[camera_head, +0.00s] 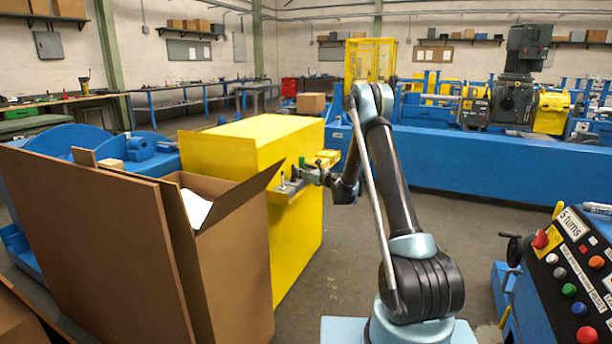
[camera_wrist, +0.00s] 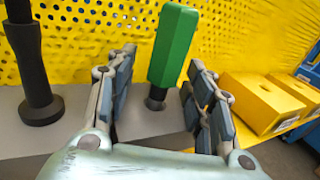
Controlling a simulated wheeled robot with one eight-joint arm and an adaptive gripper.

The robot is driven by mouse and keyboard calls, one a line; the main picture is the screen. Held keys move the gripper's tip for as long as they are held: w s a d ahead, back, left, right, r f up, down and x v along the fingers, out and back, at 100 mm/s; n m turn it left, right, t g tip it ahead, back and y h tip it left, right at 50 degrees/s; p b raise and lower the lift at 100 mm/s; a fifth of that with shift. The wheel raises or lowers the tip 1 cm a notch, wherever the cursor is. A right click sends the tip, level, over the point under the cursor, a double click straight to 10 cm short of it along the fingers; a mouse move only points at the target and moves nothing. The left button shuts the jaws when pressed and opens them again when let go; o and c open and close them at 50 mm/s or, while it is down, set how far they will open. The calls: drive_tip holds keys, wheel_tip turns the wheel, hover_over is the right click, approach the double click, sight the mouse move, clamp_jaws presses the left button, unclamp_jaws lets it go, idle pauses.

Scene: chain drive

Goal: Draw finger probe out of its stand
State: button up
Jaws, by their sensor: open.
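The finger probe appears to be the green-handled tool (camera_wrist: 174,45), upright in a hole in the grey stand (camera_wrist: 72,146) in the wrist view. My gripper (camera_wrist: 158,75) is open, with one finger on each side of the green handle and a visible gap to each. In the head view my gripper (camera_head: 312,176) is at the small shelf on the yellow guard's side, and the probe there is small and hard to make out. A black tool with a round base (camera_wrist: 38,95) stands upright on the same grey block, left of my left finger.
Yellow boxes (camera_wrist: 262,103) sit on the shelf right of my gripper. A yellow perforated panel (camera_wrist: 110,28) rises close behind. An open cardboard box (camera_head: 228,262) stands left of the shelf. A control panel (camera_head: 575,262) is at the right. Open floor (camera_head: 455,225) lies behind my arm.

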clamp_jaws()
idle(0.3)
drive_tip(key=shift+r, duration=4.55)
